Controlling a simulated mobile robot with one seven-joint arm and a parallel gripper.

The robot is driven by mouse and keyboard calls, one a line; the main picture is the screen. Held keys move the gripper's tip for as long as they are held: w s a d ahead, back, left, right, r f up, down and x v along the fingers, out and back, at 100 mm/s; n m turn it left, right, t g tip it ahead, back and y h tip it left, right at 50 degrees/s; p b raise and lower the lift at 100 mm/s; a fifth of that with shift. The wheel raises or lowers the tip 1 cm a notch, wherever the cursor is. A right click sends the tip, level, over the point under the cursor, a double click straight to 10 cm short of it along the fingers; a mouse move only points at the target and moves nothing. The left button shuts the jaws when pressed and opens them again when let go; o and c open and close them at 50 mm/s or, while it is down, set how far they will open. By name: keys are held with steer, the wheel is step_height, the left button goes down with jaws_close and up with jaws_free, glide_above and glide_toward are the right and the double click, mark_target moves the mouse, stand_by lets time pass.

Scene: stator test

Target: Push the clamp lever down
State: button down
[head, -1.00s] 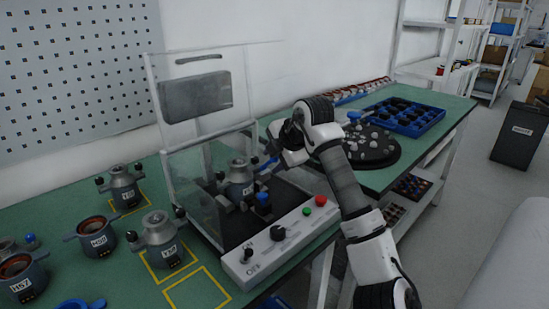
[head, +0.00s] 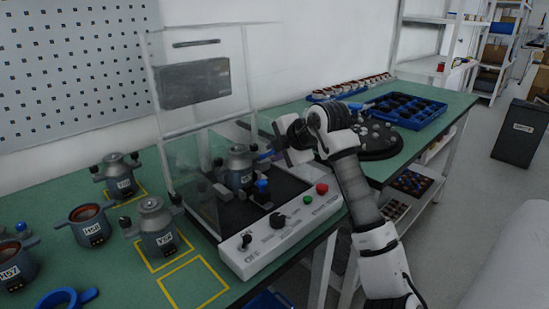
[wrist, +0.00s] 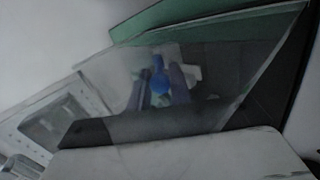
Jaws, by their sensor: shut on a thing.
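A test fixture with a raised clear guard (head: 195,90) holds a grey stator (head: 238,162). A blue handle (head: 263,155), seemingly the clamp lever, shows at the stator's right side. My gripper (head: 271,153) reaches in from the right and is shut on this handle; the closed fingertips are small and partly hidden in the head view. In the wrist view, the blue handle (wrist: 158,76) lies between the two fingers, seen dimly behind a clear sheet. How far down the lever stands is hard to tell. A separate blue knob (head: 262,186) stands in front of the stator.
The control panel (head: 285,228) with dials and red and green buttons lies along the fixture's front. Several stators (head: 158,228) stand on the green bench at left. A black round tray (head: 376,143) and blue bin tray (head: 408,112) are at right. The clear guard walls are close by.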

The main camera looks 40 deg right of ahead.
steer(key=shift+s+f+t+b, duration=0.25)
steer(key=shift+f+t+b, duration=0.15)
steer(key=shift+t+b, duration=0.3)
steer(key=c, duration=1.3)
jaws_free()
steer(key=shift+d, duration=0.1)
steer(key=v, duration=1.4)
